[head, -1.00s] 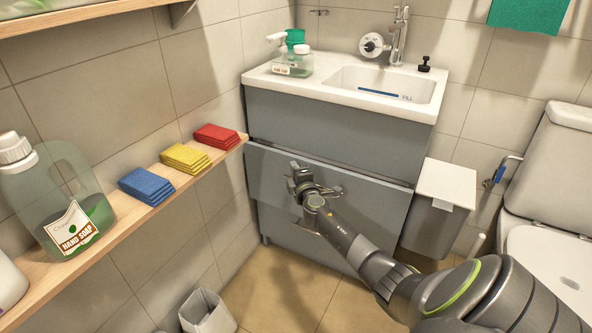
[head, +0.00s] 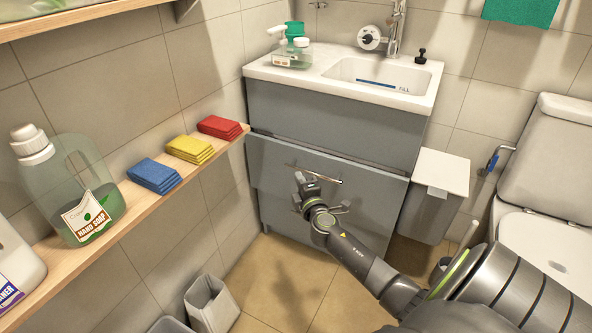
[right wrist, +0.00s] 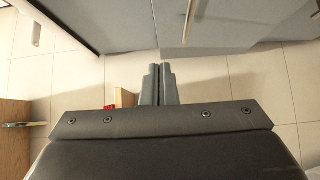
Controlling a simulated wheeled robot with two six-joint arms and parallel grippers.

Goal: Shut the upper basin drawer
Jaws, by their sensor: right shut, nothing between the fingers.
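The upper basin drawer (head: 275,160) is the grey front with a bar handle (head: 322,174) below the cabinet's top panel. In the head view its front stands slightly out from the cabinet, with a dark gap along its top edge. My right gripper (head: 303,182) is in front of this drawer, just below and left of the handle in the picture. Its fingers (right wrist: 160,85) are together and empty in the right wrist view, pointing toward the grey cabinet fronts. Whether it touches the drawer I cannot tell. My left gripper is not in view.
A wooden shelf (head: 130,200) with sponges and a soap bottle (head: 75,190) runs along the left wall. A white-lidded bin (head: 440,172) stands right of the cabinet, then the toilet (head: 535,200). A small bin (head: 210,305) is on the floor.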

